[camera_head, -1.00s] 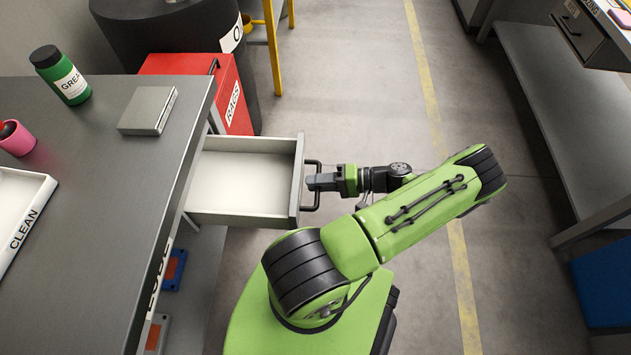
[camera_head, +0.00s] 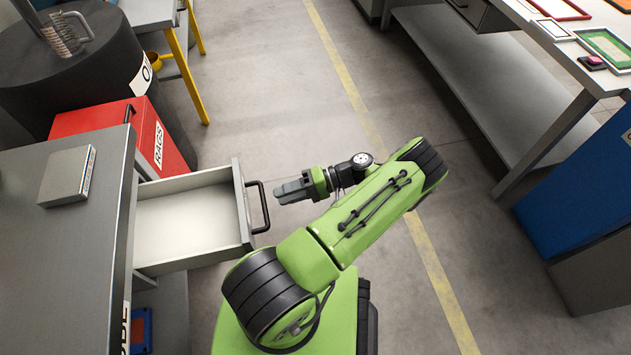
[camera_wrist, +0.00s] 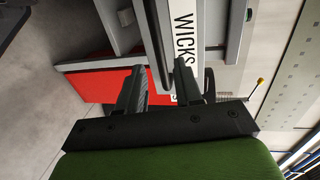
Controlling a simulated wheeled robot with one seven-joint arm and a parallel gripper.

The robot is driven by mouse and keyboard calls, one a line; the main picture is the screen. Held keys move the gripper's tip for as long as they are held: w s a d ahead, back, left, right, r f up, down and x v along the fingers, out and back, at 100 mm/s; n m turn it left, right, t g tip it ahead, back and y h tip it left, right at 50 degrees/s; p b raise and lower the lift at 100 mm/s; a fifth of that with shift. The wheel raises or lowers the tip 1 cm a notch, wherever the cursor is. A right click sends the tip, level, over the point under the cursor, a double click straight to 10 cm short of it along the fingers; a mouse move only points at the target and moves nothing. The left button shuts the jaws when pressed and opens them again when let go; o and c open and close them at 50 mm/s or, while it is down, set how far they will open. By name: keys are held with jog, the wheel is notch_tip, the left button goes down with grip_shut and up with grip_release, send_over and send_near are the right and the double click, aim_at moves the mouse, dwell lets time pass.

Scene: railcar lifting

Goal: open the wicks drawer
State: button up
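The wicks drawer (camera_head: 243,215) stands pulled out from the grey bench, and its inside looks empty and pale. Its front carries a white WICKS label (camera_wrist: 184,38) in the wrist view. The dark bar handle (camera_head: 264,208) is on the drawer front. It also shows in the wrist view (camera_wrist: 157,45), ahead of the space between my fingers. My gripper (camera_head: 280,192) is just off the handle on its outer side, with a small gap showing in the head view. In the wrist view my gripper (camera_wrist: 160,88) has its two fingers apart, with nothing held.
A red RAGS bin (camera_head: 125,130) stands beside the drawer, in front of a dark drum (camera_head: 60,85). A grey box (camera_head: 68,176) lies on the bench top (camera_head: 60,270). Another workbench (camera_head: 490,80) and a blue cabinet (camera_head: 585,190) are on the right. The floor between is clear.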

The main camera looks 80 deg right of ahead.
jog(key=v, duration=0.9)
jog(key=shift+s, duration=0.1)
